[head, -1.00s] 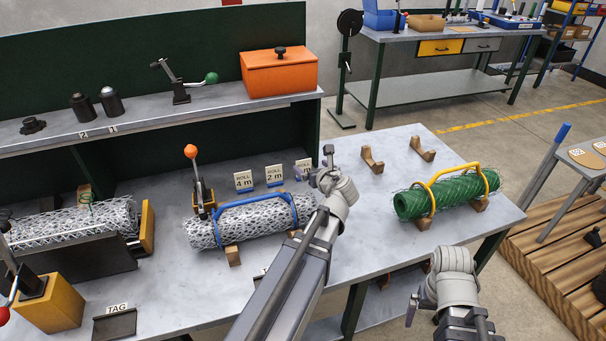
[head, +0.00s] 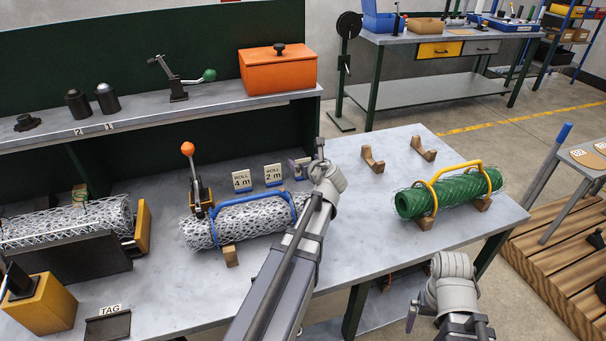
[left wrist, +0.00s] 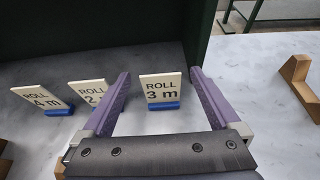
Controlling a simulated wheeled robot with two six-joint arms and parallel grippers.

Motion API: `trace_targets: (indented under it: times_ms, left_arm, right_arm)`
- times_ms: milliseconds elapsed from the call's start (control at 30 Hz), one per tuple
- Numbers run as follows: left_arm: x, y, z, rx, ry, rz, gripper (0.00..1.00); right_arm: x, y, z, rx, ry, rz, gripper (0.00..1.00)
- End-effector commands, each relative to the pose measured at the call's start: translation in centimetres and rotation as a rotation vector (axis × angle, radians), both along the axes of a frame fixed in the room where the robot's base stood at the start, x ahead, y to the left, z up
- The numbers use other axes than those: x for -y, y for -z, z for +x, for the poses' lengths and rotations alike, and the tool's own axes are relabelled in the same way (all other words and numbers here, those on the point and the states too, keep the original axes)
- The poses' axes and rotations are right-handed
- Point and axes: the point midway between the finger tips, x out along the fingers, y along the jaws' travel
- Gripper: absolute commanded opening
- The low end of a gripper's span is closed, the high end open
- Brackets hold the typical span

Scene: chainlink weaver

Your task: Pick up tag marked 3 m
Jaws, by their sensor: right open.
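The tag marked 3 m (left wrist: 162,90) is a white card on a blue foot, upright on the grey bench. In the left wrist view it stands between the two purple fingers of my open left gripper (left wrist: 160,74), with a gap on each side. In the head view my left gripper (head: 304,168) mostly hides this tag. My right gripper (head: 412,317) is low at the front, open and away from the tags.
A silver mesh roll (head: 250,219) with a blue handle lies in front of the tags. A green mesh roll (head: 455,192) with a yellow handle lies on the right. Wooden cradles (head: 373,160) stand behind it. A dark TAG holder (head: 108,327) is at front left.

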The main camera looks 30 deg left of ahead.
Motion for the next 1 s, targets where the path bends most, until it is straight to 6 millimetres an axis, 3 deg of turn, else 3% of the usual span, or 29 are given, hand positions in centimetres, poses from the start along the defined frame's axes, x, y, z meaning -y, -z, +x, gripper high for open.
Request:
trace_targets:
  times_ms: [67, 800, 1000]
  left_arm:
    - [0.02, -0.01, 0.00, 0.000, 0.000, 0.000, 0.85]
    - [0.04, 0.00, 0.00, 0.000, 0.000, 0.000, 0.02]
    - [0.04, 0.00, 0.00, 0.000, 0.000, 0.000, 0.00]
  right_arm:
    - [0.00, -0.01, 0.00, 0.000, 0.000, 0.000, 1.00]
    - [0.00, 0.00, 0.00, 0.000, 0.000, 0.000, 1.00]
    - [0.00, 0.00, 0.00, 0.000, 0.000, 0.000, 1.00]
